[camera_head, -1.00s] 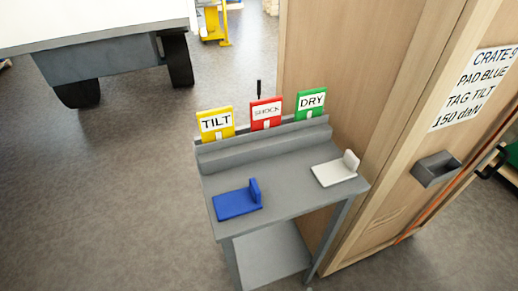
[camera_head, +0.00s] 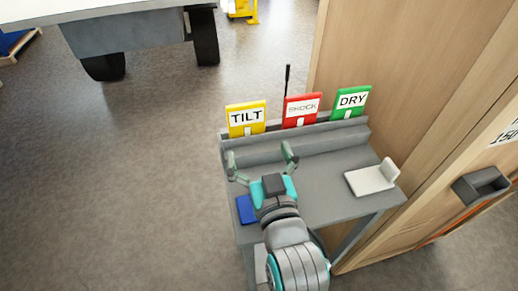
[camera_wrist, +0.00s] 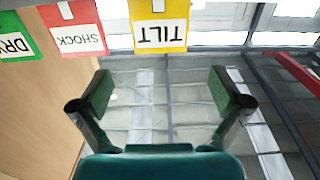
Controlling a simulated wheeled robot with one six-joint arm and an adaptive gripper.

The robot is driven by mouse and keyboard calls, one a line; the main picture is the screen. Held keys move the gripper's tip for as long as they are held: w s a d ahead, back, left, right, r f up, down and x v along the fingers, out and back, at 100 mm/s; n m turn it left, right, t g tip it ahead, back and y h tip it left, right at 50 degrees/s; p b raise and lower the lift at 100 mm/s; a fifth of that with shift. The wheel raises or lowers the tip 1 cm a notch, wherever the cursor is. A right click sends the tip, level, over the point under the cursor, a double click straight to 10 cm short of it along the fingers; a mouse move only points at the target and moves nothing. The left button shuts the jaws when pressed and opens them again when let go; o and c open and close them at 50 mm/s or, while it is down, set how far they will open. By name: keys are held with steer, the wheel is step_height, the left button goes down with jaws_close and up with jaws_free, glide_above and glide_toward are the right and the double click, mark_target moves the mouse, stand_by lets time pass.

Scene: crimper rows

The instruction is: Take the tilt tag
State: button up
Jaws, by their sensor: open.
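The yellow tilt tag (camera_head: 245,118) stands upright in the rack at the back left of the grey table (camera_head: 335,205). It also shows upside down at the top of the wrist view (camera_wrist: 159,24). My gripper (camera_head: 262,161) is open and empty over the table, in front of the tag and apart from it. In the wrist view the two green fingertips (camera_wrist: 163,92) stand wide apart with nothing between them.
The red shock tag (camera_head: 300,110) and the green dry tag (camera_head: 350,101) stand to the right of the tilt tag. A blue pad (camera_head: 246,209) is partly hidden by my arm. A white pad (camera_head: 371,180) lies at the right. A wooden crate (camera_head: 410,80) rises beside the table.

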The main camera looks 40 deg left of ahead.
mark_target(247, 116)
steer(key=shift+x, duration=5.45)
steer(key=c, duration=1.1)
steer(key=shift+r, duration=3)
steer(key=shift+d, duration=0.1)
